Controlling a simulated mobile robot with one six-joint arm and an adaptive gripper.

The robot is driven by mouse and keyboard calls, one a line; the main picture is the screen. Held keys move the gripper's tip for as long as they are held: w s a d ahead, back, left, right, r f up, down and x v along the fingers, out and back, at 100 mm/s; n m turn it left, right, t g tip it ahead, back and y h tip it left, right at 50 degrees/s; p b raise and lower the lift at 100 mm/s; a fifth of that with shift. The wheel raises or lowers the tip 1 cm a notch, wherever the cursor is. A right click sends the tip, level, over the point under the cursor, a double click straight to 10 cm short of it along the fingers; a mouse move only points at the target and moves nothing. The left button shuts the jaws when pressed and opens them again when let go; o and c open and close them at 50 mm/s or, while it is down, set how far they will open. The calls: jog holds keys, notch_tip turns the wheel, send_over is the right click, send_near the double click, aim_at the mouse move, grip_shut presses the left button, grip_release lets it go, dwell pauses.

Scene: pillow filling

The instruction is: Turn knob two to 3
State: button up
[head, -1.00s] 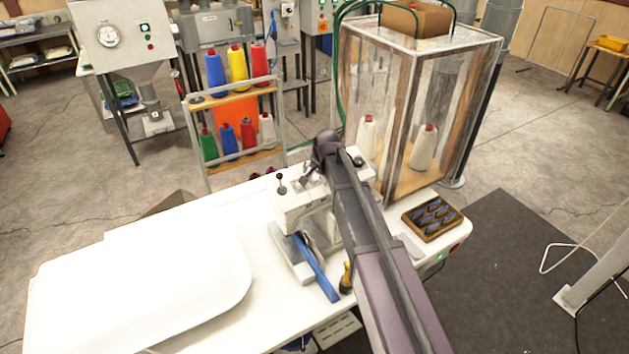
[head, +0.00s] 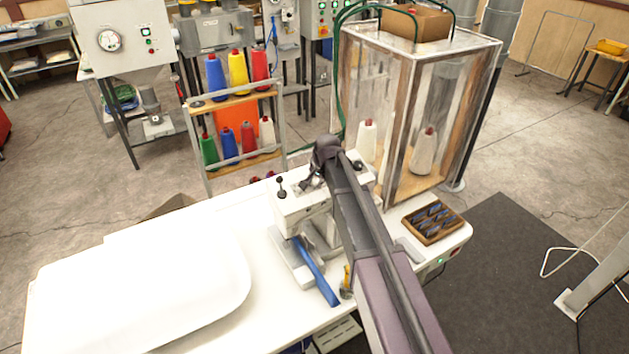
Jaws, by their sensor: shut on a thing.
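A white sewing machine (head: 298,207) stands on the white table. My gripper (head: 311,181) is at the top of the machine, pointing down, and is shut on a small knob there. The knob is hidden by the fingers and the arm, so its number and setting cannot be read. A dark knob or lever (head: 281,183) stands up on the machine's top left of my gripper. Another small dark part (head: 357,163) shows on the right end of the machine's top. My arm hides part of the machine's body.
A large white pillow cover (head: 140,285) covers the table's left. A blue strip (head: 318,272) lies at the machine's foot. A wooden box of dark bobbins (head: 433,204) sits at the table's right. A clear-walled cabinet (head: 395,90) and a thread rack (head: 280,100) stand behind.

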jog(key=shift+s+f+m, duration=0.1)
jog(key=shift+m, duration=0.2)
jog(key=shift+o, duration=0.2)
jog(key=m, duration=0.5)
jog(key=shift+m, duration=0.3)
jog(key=m, duration=0.5)
jog(key=shift+m, duration=0.4)
jog(key=o, duration=1.2)
